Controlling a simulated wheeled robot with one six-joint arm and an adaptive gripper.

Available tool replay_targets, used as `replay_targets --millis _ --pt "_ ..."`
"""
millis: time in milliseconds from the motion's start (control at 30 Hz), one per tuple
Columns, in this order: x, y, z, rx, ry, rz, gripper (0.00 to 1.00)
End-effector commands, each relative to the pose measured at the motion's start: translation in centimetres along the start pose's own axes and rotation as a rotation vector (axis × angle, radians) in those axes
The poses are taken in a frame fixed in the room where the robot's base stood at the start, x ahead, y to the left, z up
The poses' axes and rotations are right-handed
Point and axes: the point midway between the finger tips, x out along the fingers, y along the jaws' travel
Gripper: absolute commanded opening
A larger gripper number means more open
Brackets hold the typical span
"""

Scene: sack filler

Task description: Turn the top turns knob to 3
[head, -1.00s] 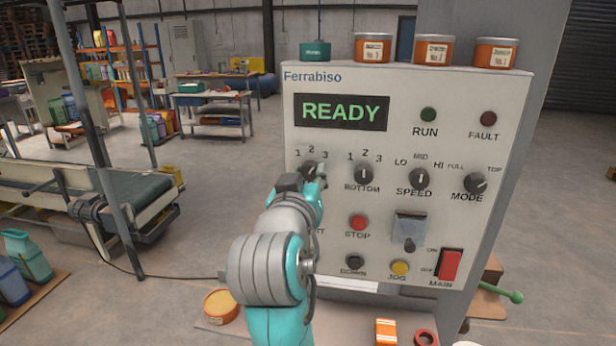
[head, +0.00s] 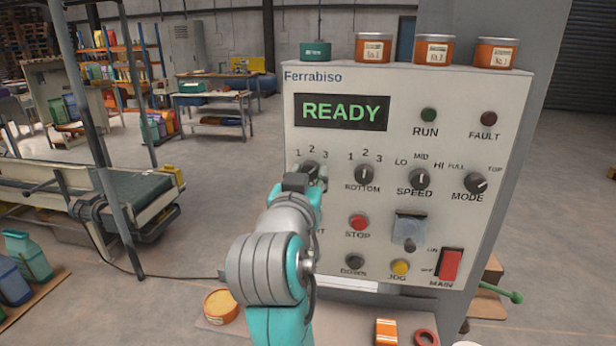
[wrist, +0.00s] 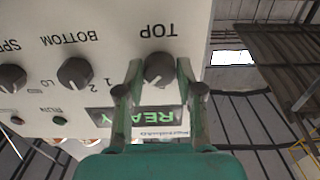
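The top turns knob (head: 309,168) is a dark round knob at the panel's left, with 1, 2 and 3 above it. In the wrist view, which is upside down, the knob (wrist: 159,70) shows beside the word TOP. Its pale mark leans to the panel's upper right, toward the 3 side. My gripper (head: 309,183) is at this knob, and my arm hides the panel just below it. In the wrist view the fingers of my gripper (wrist: 160,72) stand on either side of the knob, close to it, with narrow gaps; they look open.
The bottom knob (head: 364,175) sits close to the right, then the speed knob (head: 419,179) and mode knob (head: 475,183). Below are the red stop button (head: 358,223) and the yellow jog button (head: 400,268). The display (head: 341,112) reads READY. Cans stand on top.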

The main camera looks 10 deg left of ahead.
Motion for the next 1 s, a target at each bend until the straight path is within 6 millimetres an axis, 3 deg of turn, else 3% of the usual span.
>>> replay_targets --millis 33,67,467,567,1000 --pt "0.0 0.0 0.0 0.000 -0.001 0.000 0.53" --pt "0.0 0.0 0.0 0.000 0.000 0.000 0.60" --pt "-0.5 -0.1 0.0 -0.001 0.001 -0.001 0.61" --pt "-1.6 -0.1 0.0 -0.002 0.002 -0.001 0.61" --pt "-9.8 -0.1 0.1 -0.001 0.000 -0.003 0.61"
